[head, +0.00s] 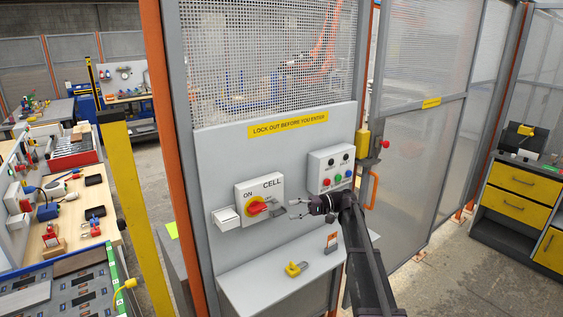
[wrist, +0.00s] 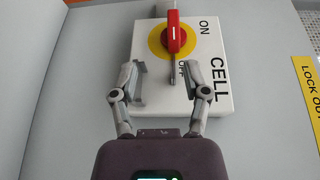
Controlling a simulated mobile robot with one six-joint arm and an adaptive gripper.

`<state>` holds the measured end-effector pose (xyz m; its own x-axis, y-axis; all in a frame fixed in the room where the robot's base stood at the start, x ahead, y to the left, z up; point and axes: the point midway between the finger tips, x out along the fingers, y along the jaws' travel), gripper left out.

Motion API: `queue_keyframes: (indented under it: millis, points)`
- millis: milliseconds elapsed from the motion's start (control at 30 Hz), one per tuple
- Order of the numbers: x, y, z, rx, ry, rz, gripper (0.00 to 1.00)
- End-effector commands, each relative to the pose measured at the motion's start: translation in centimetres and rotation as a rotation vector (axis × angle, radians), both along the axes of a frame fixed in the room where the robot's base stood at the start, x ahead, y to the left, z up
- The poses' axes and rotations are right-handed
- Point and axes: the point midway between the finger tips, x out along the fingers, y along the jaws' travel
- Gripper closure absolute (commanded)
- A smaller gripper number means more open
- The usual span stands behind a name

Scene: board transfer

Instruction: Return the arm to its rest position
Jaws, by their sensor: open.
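My gripper (head: 295,209) is open and empty in front of the white CELL switch box (head: 247,191) on the grey panel. In the wrist view, my gripper (wrist: 179,70) has its two fingers apart, framing the lower part of the switch box (wrist: 225,88). The red rotary handle (wrist: 174,38) on its yellow disc lies beyond and between the fingertips. A grey piece extends from the handle over the OFF marking. I cannot tell whether any fingertip touches the box. My dark arm (head: 366,255) reaches up from the bottom right of the head view.
A yellow padlock (head: 293,269) lies on the grey shelf (head: 262,296) below. A button box (head: 331,168) sits close above my wrist. A door handle (head: 374,190) and mesh fence stand to the right. A yellow post (head: 128,190) and workbench (head: 85,215) are left. Open floor (head: 470,275) lies right.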

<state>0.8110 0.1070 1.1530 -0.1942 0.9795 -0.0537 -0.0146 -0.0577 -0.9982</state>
Motion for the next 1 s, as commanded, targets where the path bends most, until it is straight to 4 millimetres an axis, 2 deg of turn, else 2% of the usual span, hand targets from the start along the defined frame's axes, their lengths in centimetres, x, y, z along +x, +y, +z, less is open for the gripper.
queue_keyframes:
  millis: [233,467,667,1000]
  points:
    - [-4.9,1.1,-4.0,-0.225,0.01,-0.027,0.4]
    - [-10.1,0.7,-8.7,-0.507,0.007,-0.061,0.4]
    - [-14.6,-0.8,-12.3,-0.752,-0.014,-0.086,0.4]
    - [-22.1,-5.5,-16.5,-1.167,-0.081,-0.119,0.4]
